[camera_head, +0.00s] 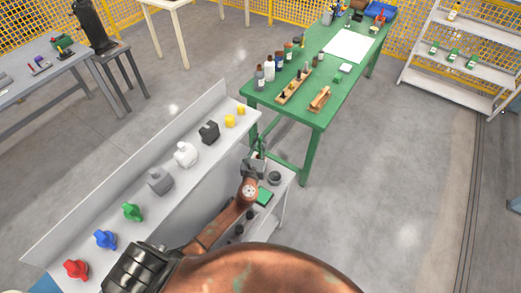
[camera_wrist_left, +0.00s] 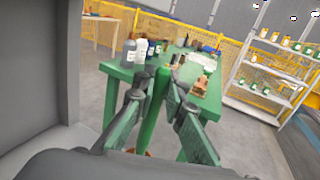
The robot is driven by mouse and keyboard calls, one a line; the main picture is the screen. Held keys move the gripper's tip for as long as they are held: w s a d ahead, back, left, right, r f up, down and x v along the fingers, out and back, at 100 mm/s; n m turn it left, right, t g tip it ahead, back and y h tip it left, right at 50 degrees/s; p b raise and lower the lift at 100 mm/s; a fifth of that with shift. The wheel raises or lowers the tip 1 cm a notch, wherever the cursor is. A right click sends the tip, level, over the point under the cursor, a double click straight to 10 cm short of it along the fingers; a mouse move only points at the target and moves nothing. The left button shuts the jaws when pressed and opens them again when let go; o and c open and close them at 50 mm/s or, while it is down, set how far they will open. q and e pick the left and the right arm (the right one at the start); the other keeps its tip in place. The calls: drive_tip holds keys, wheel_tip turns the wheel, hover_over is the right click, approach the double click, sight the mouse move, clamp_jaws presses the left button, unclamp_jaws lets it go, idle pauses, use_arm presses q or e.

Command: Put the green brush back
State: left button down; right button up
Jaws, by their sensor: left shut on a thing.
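My left gripper (camera_head: 256,162) is over the small light-coloured stand, near the close end of the green table. In the left wrist view, its two fingers (camera_wrist_left: 160,95) are closed around the green brush (camera_wrist_left: 153,112), a slim green rod standing roughly upright between them. In the head view only a small green bit of it (camera_head: 262,146) shows at the fingertips. My right gripper is in neither view.
The green table (camera_head: 313,112) carries bottles, a wooden block with holes (camera_head: 293,86) and a wooden brush-like item (camera_head: 320,99). The small stand holds a dark ring (camera_head: 275,177) and a green block (camera_head: 264,196). A grey shelf (camera_head: 100,200) with coloured knobs runs along the left. Floor at right is clear.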

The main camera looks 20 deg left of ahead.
use_arm(q)
drive_tip(key=b, duration=0.1)
hover_over(260, 156)
drive_tip(key=shift+w+a+f, duration=0.1)
drive_tip(key=shift+w+f, duration=0.05)
drive_tip(key=shift+f, duration=0.95)
drive_tip(key=shift+w+f, duration=0.15)
drive_tip(key=shift+f, duration=0.9)
drive_tip(key=shift+f, duration=0.1)
drive_tip(key=c, duration=2)
unclamp_jaws()
